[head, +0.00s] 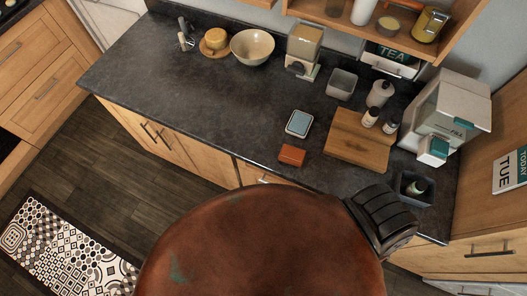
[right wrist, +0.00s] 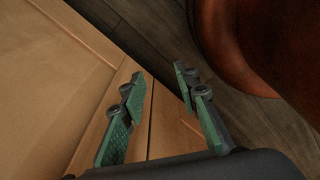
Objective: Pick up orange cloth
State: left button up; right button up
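A small orange-brown rectangular item (head: 292,155), which looks like the folded orange cloth, lies flat on the dark counter (head: 190,95) near its front edge. A blue-topped square item (head: 299,122) lies just behind it, apart from it. My right gripper (right wrist: 160,95) shows in the right wrist view with its two green-padded fingers apart and nothing between them. Wooden cabinet fronts and dark floor show beyond the fingers. The cloth is not in the right wrist view. My left gripper is in neither view, and neither gripper can be made out in the head view.
A wooden board (head: 352,142) lies right of the cloth, with small bottles on it. A grey container (head: 341,84) and a white bottle (head: 380,93) stand behind. A bowl (head: 252,47) is at the back. The counter's left middle is clear. A patterned rug (head: 60,250) lies at left.

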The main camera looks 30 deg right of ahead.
aim_at(289, 154)
jog(key=u, duration=0.1)
jog(key=k, duration=2.2)
jog(key=z, duration=1.35)
jog(key=i, duration=1.7)
jog(key=u, duration=0.05)
